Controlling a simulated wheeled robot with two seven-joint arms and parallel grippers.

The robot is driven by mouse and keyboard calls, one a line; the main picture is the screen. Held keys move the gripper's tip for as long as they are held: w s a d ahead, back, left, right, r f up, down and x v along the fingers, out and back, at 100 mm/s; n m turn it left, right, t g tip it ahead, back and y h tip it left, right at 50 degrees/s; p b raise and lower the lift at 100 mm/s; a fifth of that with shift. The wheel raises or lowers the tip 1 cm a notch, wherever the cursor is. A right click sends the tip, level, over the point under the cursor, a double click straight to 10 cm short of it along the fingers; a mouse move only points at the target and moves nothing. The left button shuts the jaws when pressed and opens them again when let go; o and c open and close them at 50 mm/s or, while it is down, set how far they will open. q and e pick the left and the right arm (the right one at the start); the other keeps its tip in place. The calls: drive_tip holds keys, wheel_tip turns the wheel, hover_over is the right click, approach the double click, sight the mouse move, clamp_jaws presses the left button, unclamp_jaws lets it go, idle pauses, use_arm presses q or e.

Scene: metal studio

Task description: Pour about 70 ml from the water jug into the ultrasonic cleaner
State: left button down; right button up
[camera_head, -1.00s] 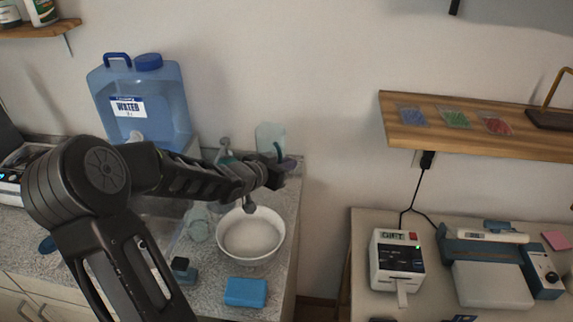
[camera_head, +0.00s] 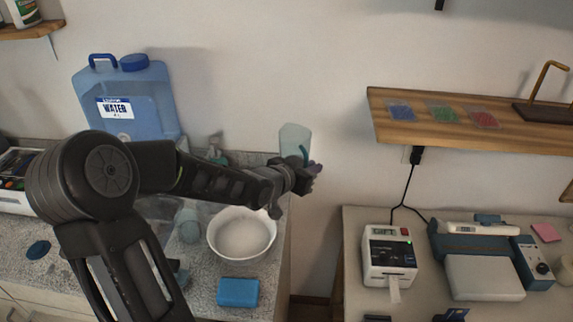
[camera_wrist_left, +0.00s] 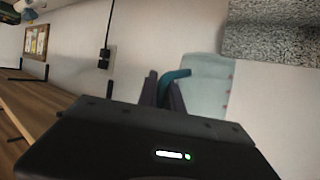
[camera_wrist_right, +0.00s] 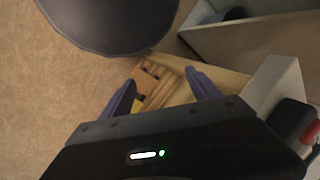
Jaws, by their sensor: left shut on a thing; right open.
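A translucent pale-blue jug (camera_head: 293,139) with a teal handle is up beyond the bowl, near the counter's right end. My left gripper (camera_head: 309,170) is shut on its handle. In the left wrist view the jug (camera_wrist_left: 207,88) shows past the fingers (camera_wrist_left: 163,92), with the teal handle between them; it appears roughly upright in the head view. I cannot make out its water level. A pale machine with an open top (camera_head: 14,190), at the left edge, looks like the ultrasonic cleaner; it is partly out of frame. My right gripper (camera_wrist_right: 161,78) is open and empty, over the floor.
A large blue container labelled WATER (camera_head: 150,105) stands behind my left arm. A white bowl (camera_head: 242,250) and a blue block (camera_head: 238,292) are on the counter. A wooden shelf (camera_head: 440,135), a label printer (camera_head: 388,255) and a blue-white device (camera_head: 485,277) are to the right.

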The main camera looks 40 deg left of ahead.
use_arm(q)
drive_tip(key=s+d+f, duration=0.2)
drive_tip(key=d, duration=0.6)
drive_tip(key=s+d+f+b, duration=0.1)
drive_tip(key=s+d, duration=0.1)
drive_tip(key=d, duration=0.5)
drive_tip(key=shift+d+f, duration=0.35)
